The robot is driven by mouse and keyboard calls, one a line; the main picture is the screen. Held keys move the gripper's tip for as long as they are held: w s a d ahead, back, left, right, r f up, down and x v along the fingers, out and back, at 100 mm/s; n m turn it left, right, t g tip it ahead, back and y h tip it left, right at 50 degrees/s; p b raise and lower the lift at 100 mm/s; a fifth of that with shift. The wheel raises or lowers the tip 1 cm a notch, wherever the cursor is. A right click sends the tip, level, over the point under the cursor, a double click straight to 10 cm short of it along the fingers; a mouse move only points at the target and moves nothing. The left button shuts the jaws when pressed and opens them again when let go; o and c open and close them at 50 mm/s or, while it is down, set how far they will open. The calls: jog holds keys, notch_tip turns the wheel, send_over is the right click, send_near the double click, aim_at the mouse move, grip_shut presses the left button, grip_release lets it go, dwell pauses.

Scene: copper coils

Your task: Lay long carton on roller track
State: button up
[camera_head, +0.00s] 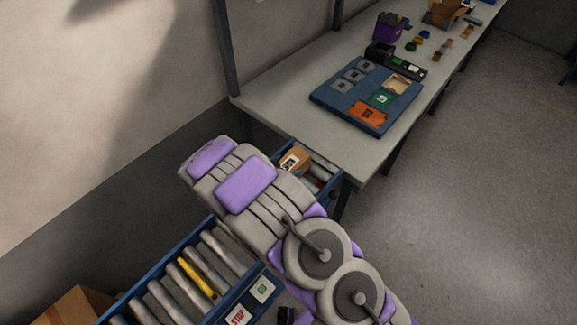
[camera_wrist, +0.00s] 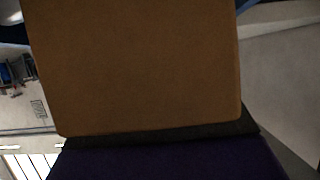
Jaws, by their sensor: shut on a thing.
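A brown carton (camera_wrist: 140,65) fills most of the wrist view, close to the camera. My gripper (camera_wrist: 160,140), a dark purple and black part at the lower edge of that view, is shut on it. In the head view a brown carton end with a black-and-white label (camera_head: 293,161) shows past my arm, above the far part of the roller track; it looks like the same carton. The roller track (camera_head: 205,262) has a blue frame, grey rollers and one yellow roller. My arm hides its middle, my fingers and most of the carton. I cannot tell whether the carton touches the rollers.
A long grey table (camera_head: 275,95) stands beyond the track. It bears a blue board (camera_head: 338,101) with cards, a purple box (camera_head: 390,27), a black device (camera_head: 380,53) and small coloured items. Another carton (camera_head: 75,308) is at the lower left. The floor at right is clear.

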jog(key=shift+d+r, duration=0.1)
jog(key=shift+d, duration=0.75)
jog(key=shift+a+f, duration=0.2)
jog(key=shift+a, duration=0.3)
jog(key=shift+d, duration=0.7)
jog(key=shift+a+f, duration=0.1)
jog(key=shift+a, duration=0.35)
jog(key=shift+d, duration=0.15)
jog(key=o, duration=1.2)
jog(key=shift+d, duration=0.15)
jog(key=shift+o, duration=0.2)
